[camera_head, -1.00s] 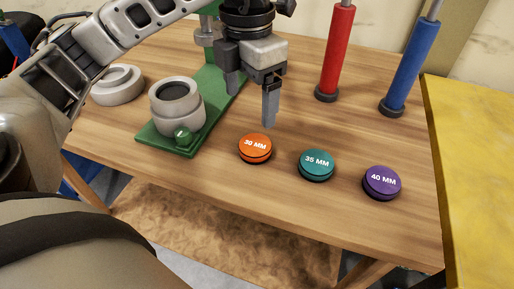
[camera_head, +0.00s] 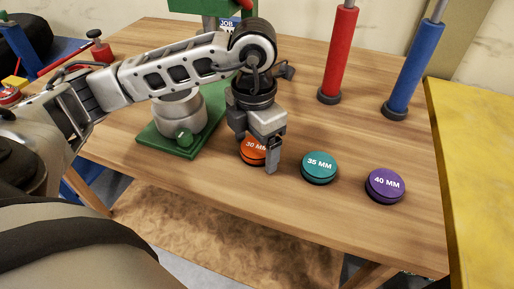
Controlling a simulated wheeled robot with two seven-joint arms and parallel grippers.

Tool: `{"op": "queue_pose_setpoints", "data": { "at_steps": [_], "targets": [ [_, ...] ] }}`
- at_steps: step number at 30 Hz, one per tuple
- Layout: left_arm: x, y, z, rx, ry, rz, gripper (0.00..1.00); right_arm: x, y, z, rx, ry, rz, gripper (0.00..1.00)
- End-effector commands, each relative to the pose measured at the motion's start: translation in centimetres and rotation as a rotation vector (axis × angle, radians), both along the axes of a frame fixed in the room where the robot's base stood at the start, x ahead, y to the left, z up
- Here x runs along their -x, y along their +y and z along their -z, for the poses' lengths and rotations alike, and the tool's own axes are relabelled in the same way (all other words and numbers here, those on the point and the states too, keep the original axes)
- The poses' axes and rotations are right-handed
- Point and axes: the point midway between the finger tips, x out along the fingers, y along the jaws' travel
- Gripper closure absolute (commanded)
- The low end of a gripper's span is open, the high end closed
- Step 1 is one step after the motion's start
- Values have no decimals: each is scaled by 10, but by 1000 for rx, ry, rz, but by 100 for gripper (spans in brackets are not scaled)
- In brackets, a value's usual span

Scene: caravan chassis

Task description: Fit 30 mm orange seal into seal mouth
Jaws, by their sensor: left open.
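The orange seal (camera_head: 251,156), marked 30 MM, lies flat on the wooden table, partly covered by my left gripper (camera_head: 257,151). The gripper points down over it with its jaws apart; one finger is in front of the seal's right side and the other is at its far left. I cannot tell whether the fingers touch it. The grey cylinder (camera_head: 181,122), which appears to hold the seal mouth, stands on a green base (camera_head: 156,143) to the left. My left arm hides its top opening. My right gripper is not in view.
A teal 35 MM seal (camera_head: 319,166) and a purple 40 MM seal (camera_head: 385,185) lie to the right. Red (camera_head: 338,55) and blue (camera_head: 412,70) upright cylinders stand behind. A yellow panel (camera_head: 480,170) borders the table's right side. The front table strip is clear.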

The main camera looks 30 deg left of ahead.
Motion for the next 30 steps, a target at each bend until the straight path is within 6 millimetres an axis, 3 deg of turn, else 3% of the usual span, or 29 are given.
{"op": "queue_pose_setpoints", "data": {
  "at_steps": [2,3,8,20,27,30],
  "targets": [
    [0,0,0,0,0,0,17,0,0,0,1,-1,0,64],
    [0,0,0,0,0,0,23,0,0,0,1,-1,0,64],
    [0,0,0,0,0,0,66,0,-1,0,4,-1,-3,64],
    [-1,0,-5,0,-2,0,66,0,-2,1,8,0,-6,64],
    [-1,0,-35,1,-6,1,66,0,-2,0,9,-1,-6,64],
    [17,-3,-53,-1,-7,6,66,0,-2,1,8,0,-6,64]
  ]
}}
